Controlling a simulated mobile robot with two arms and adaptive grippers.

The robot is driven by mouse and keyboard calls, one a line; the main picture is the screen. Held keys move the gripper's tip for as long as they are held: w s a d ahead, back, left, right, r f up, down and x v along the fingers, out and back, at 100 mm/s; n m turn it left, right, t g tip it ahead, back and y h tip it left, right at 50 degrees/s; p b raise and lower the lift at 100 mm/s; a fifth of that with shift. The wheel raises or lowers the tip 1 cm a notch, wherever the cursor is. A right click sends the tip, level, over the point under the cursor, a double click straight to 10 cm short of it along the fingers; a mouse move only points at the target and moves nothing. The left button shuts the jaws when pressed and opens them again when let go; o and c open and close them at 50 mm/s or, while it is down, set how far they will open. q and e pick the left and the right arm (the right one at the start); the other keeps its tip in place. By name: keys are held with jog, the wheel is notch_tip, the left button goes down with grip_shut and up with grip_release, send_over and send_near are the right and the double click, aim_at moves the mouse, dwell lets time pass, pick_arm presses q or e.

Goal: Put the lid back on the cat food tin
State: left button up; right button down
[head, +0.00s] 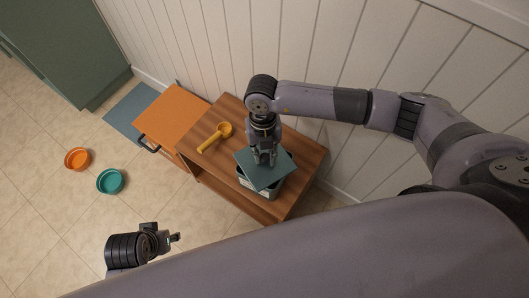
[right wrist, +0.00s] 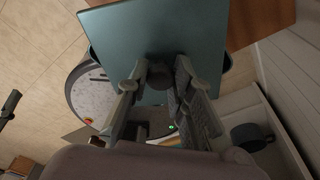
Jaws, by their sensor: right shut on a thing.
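The lid is a flat teal square (head: 247,165) with a dark knob. It also shows in the right wrist view (right wrist: 130,30). My right gripper (head: 265,160) is shut on the lid's knob, seen between its fingers in the right wrist view (right wrist: 160,82). The cat food tin (head: 270,191), a dark green box with a pale patch, stands on the wooden cabinet beneath the lid. The lid covers most of it and looks turned relative to it; I cannot tell whether they touch. My left gripper (head: 174,238) is low at the left, away from the tin; its opening is unclear.
The wooden cabinet (head: 304,154) stands against the white panelled wall. A yellow scoop (head: 216,137) lies on its top, left of the tin. Orange (head: 77,159) and teal (head: 110,181) bowls sit on the floor.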

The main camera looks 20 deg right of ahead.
jog(key=c, duration=1.8)
grip_release()
jog(key=shift+c, duration=0.2)
jog(key=o, duration=0.4)
pick_arm(q)
jog(key=shift+w+r, duration=0.15)
jog(key=shift+w, duration=0.05)
pick_arm(e)
jog(key=shift+o, duration=0.5)
pick_arm(q)
jog(key=shift+s, duration=0.15)
pick_arm(e)
jog(key=shift+o, duration=0.3)
jog(key=o, duration=0.4)
jog(key=shift+o, duration=0.2)
